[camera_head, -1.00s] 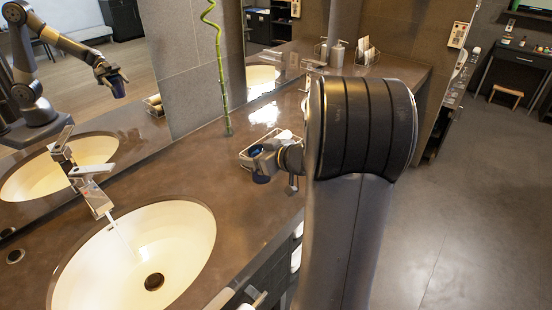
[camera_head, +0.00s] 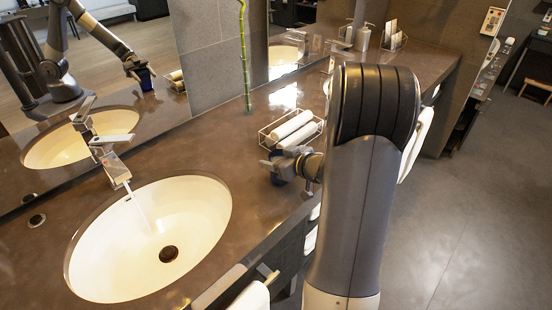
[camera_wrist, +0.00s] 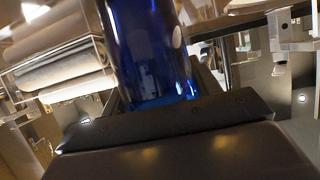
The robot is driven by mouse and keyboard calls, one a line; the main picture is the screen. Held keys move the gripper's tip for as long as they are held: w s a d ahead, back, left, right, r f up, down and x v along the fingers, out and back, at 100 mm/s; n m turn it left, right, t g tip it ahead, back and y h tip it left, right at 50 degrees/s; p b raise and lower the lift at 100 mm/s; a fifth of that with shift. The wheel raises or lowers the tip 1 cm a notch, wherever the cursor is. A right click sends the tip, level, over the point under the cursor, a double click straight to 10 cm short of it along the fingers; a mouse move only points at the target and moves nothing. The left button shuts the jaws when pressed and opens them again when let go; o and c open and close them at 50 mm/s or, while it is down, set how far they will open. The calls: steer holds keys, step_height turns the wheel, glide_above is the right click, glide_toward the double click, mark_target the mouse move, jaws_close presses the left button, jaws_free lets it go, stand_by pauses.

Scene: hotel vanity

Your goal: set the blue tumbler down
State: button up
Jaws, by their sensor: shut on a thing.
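The blue tumbler (camera_wrist: 148,50) fills the upper middle of the wrist view, dark blue and glossy, between the jaws of my gripper (camera_wrist: 160,100). In the head view my gripper (camera_head: 286,168) is over the counter near its front edge, just in front of the towel rack. Only a small dark blue part of the tumbler (camera_head: 277,180) shows there below the jaws. My gripper is shut on the tumbler. Whether the tumbler's base touches the counter is hard to tell. The mirror also shows the gripper with the blue tumbler (camera_head: 145,80).
A wire rack with rolled white towels (camera_head: 293,127) stands close behind the gripper. A white oval sink (camera_head: 110,255) with a running tap (camera_head: 113,165) lies to the left. A bamboo stalk (camera_head: 246,60) stands at the back. Counter between sink and rack is clear.

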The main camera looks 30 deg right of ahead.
steer(key=o, duration=1.1)
steer(key=shift+f, duration=0.1)
steer(key=shift+r, duration=0.25)
steer(key=p+v, duration=0.1)
steer(key=v, duration=1.1)
